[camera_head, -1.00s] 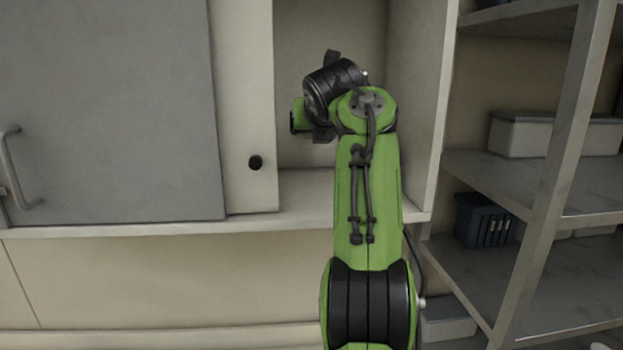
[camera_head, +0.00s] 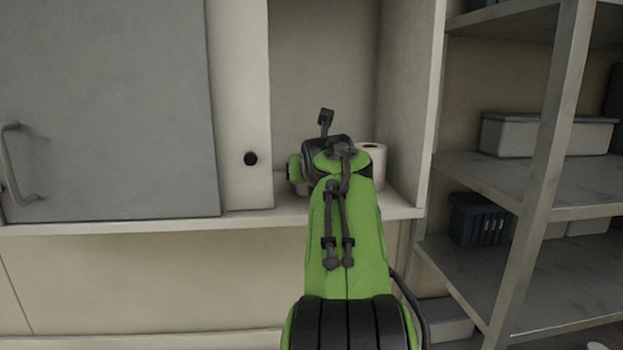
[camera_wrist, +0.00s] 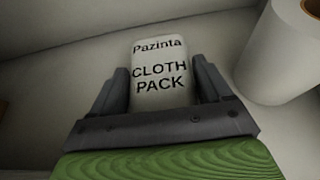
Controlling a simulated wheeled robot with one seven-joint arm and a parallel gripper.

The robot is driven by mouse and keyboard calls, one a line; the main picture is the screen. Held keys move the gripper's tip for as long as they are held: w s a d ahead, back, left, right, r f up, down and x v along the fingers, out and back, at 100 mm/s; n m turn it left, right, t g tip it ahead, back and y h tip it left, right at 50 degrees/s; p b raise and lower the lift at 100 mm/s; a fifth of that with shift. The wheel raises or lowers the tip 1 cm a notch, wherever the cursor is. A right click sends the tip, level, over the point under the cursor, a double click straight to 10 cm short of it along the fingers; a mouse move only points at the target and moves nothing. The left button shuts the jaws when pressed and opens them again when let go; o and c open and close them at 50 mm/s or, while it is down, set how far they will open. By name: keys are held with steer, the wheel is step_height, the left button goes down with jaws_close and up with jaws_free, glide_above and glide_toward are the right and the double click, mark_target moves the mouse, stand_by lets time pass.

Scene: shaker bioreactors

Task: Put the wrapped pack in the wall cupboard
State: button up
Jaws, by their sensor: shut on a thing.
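The wrapped pack (camera_wrist: 160,72) is white with the words "Pazinta CLOTH PACK", seen in the wrist view between the two dark fingers. My gripper (camera_wrist: 162,85) is shut on it. In the head view my green arm reaches into the open bay of the wall cupboard (camera_head: 325,60), low over its bottom board, and hides the pack and fingers. I cannot tell whether the pack touches the board.
A white paper roll (camera_head: 374,160) stands in the bay just right of my wrist; it also shows in the wrist view (camera_wrist: 285,50). A grey sliding door (camera_head: 110,110) covers the cupboard's left part. A metal shelf rack (camera_head: 545,130) stands at the right.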

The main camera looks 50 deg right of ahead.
steer(key=o, duration=1.1)
steer(key=shift+r, duration=0.2)
steer(key=b+v, duration=0.3)
steer(key=v, duration=0.2)
steer(key=b+v, duration=0.4)
steer(key=v, duration=0.1)
steer(key=shift+s+a, duration=0.3)
steer(key=shift+s, duration=0.05)
steer(key=shift+s+a+r, duration=0.3)
steer(key=shift+s+r, duration=0.05)
